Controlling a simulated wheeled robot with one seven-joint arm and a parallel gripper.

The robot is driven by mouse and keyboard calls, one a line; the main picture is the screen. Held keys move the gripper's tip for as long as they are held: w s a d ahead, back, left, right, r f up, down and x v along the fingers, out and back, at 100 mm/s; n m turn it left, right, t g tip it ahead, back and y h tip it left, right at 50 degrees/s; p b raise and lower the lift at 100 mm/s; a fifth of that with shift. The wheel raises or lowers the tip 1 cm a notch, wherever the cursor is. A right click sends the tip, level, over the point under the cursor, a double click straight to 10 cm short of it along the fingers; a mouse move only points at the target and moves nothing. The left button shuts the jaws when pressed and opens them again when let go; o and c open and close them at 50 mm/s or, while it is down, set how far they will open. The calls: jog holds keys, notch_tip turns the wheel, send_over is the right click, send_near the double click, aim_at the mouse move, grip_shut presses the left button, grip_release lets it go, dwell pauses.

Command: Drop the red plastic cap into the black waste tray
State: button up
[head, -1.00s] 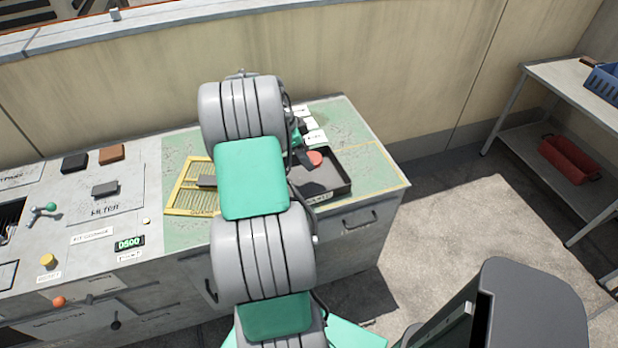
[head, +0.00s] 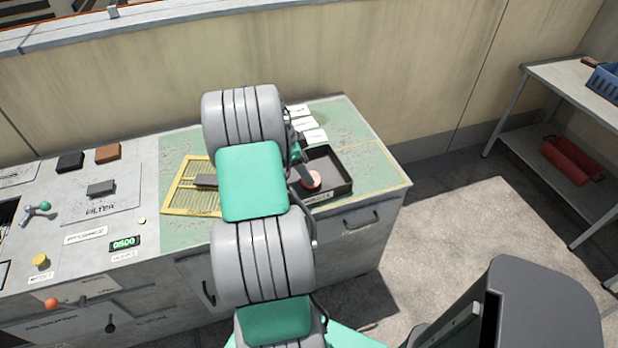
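The red plastic cap (head: 312,180) shows in the head view as a small round red-pink disc over the black waste tray (head: 341,189). The tray is shallow and dark, on the green right part of the bench, with a label on its front. My gripper (head: 307,178) is mostly hidden behind my arm; a dark finger shows against the cap's left side. It appears shut on the cap. The cap lies within the tray's outline in the picture; I cannot tell whether it touches the floor of the tray.
A yellow grille (head: 187,190) lies left of the tray, partly behind my arm. White label cards (head: 307,125) lie behind the tray. Dark and brown blocks (head: 108,153) stand farther left. A shelf (head: 560,90) with a red bin (head: 571,160) stands at the right.

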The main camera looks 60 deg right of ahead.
jog(key=shift+o, duration=0.7)
jog(key=shift+w+r, duration=0.2)
jog(key=shift+r, duration=0.2)
jog(key=v, duration=0.7)
